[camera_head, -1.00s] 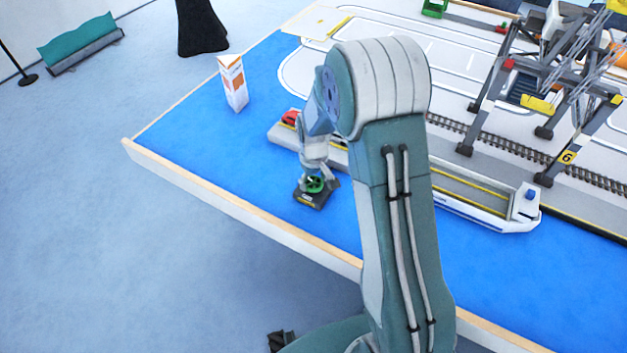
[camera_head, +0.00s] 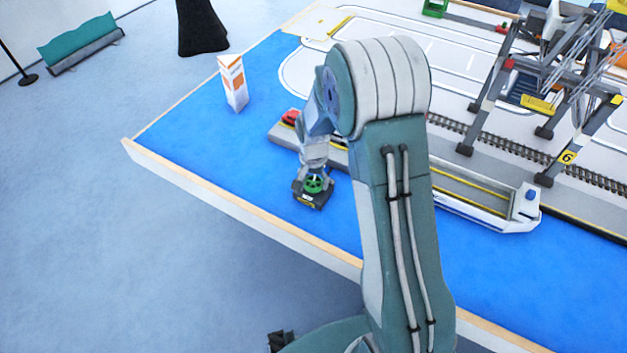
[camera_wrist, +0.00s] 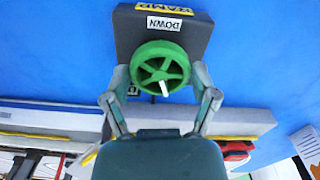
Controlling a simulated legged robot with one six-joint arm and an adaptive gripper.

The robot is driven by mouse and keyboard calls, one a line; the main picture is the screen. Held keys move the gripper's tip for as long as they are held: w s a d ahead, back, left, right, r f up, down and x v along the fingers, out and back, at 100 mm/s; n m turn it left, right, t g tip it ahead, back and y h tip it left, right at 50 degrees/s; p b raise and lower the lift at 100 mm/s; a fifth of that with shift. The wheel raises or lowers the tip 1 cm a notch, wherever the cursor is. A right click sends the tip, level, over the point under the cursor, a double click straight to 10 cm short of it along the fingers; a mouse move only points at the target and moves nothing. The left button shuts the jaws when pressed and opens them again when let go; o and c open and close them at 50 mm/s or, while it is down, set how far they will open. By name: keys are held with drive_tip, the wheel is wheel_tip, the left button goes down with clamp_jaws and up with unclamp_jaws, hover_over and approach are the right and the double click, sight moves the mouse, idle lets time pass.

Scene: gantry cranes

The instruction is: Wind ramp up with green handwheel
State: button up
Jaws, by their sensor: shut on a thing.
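The green handwheel (camera_wrist: 160,68) sits on a dark grey box with a yellow RAMP label (camera_wrist: 164,9) and a white DOWN plate (camera_wrist: 164,24). It also shows in the head view (camera_head: 313,184), on the blue table top. My gripper (camera_wrist: 160,76) has one finger on each side of the wheel's rim and is shut on it. A white peg (camera_wrist: 164,88) stands out at the wheel's near edge. Another plate by the left finger is mostly hidden. The ramp (camera_head: 290,117) may be the grey platform with the red car behind the box; I cannot tell for sure.
A white and orange box (camera_head: 233,84) stands on the blue area to the left. A white boat (camera_head: 490,205) lies to the right of my arm, with gantry cranes (camera_head: 545,75) beyond. The wooden table edge (camera_head: 230,207) runs along the front. The blue surface around the control box is clear.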

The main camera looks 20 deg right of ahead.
sight(312, 181)
drive_tip(key=m, duration=0.6)
drive_tip(key=shift+w, duration=0.15)
drive_tip(key=m, duration=0.6)
idle(0.5)
drive_tip(key=o, duration=1)
drive_tip(key=shift+a, duration=0.1)
wheel_tip(312, 181, up, 12)
drive_tip(key=shift+f, duration=0.1)
